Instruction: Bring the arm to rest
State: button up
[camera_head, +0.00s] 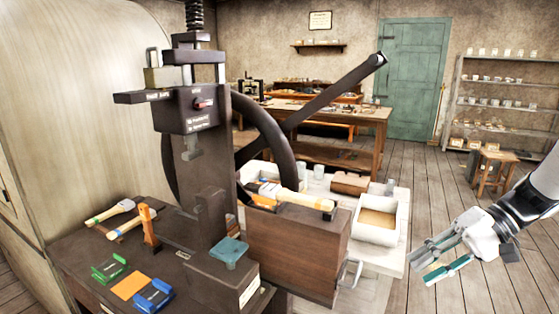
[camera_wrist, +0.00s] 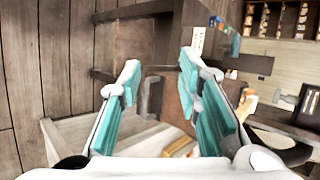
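My gripper (camera_head: 437,262) is at the lower right of the head view, on the end of my arm, over the wooden floor and to the right of the press and its table. Its two fingers with teal pads stand apart with nothing between them. In the wrist view the open gripper (camera_wrist: 156,88) fills the middle, and a dark handle on a wooden box shows beyond the fingers. The dark press (camera_head: 205,125) with its large handwheel (camera_head: 275,140) and long lever (camera_head: 335,87) stands left of my gripper, apart from it.
A wooden box (camera_head: 295,250) and a white tray (camera_head: 401,230) stand between the press and my gripper. Tools, a green holder (camera_head: 109,268) and a blue holder (camera_head: 152,296) lie on the dark bench. A stool (camera_head: 492,172) and shelves stand at right. Floor around my gripper is clear.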

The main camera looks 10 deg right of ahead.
jog(key=s+a+r+n+t+h+p, duration=0.2)
jog(key=s+a+r+n+h+p, duration=0.2)
jog(key=s+a+r, duration=1.1)
jog(key=shift+s+a+r+h+p, duration=0.15)
jog(key=shift+s+a+h+p, duration=0.55)
jog(key=shift+s+h+p, duration=1.5)
jog(key=shift+w+h+b, duration=0.45)
jog(key=shift+h+b, duration=0.15)
jog(key=shift+b, duration=0.15)
